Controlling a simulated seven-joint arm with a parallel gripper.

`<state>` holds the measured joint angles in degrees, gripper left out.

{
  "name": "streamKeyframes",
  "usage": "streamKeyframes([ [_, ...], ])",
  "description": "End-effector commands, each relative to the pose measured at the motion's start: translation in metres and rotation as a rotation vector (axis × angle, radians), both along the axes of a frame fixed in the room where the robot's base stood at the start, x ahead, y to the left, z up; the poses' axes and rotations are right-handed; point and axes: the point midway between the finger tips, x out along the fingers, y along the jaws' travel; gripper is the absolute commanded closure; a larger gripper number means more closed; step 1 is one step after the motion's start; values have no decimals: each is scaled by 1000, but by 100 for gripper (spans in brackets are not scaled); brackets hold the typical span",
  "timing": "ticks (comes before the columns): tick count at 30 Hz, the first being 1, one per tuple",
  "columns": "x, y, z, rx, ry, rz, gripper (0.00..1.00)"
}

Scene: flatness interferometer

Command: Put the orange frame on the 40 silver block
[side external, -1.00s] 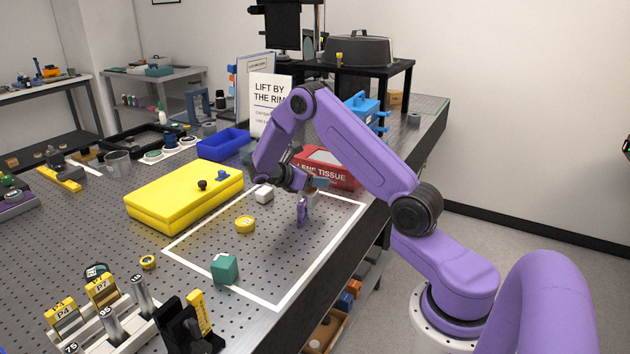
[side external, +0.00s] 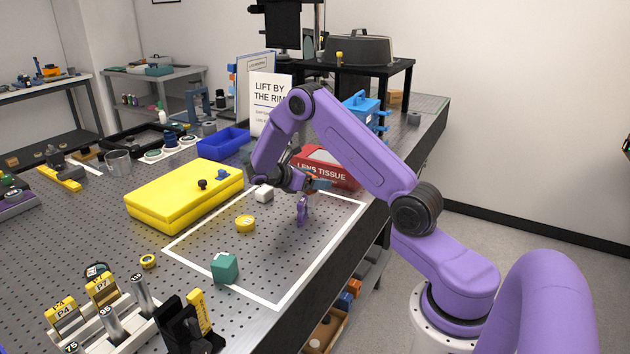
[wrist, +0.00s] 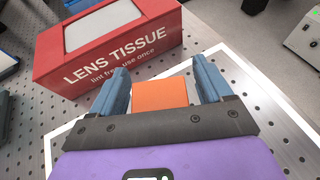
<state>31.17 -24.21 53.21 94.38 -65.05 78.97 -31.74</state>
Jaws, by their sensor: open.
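An orange piece, which I take for the orange frame (wrist: 160,93), shows between the two blue-grey fingers of my gripper (wrist: 162,74) in the wrist view. The fingers are apart, with gaps beside the orange piece. Its lower part is hidden by my gripper's body. In the side view my gripper (side external: 316,184) is low over the far right part of the white outlined area, in front of the tissue box. A small pale block (side external: 264,194) stands to its left; no number is readable on it, so I cannot tell whether it is the 40 silver block.
A red lens tissue box (side external: 326,170) stands close behind my gripper. A yellow case (side external: 185,195) lies left of the white outline. A yellow disc (side external: 245,224) and a teal block (side external: 225,268) stand inside it. A rack (side external: 112,330) of labelled posts is at front left.

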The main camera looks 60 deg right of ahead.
Motion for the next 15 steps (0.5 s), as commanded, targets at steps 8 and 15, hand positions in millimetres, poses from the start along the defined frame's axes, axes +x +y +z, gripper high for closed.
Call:
streamKeyframes([
  [8,20,45,20,0,-3,5,21],
  [15,34,81,36,0,-1,3,21],
])
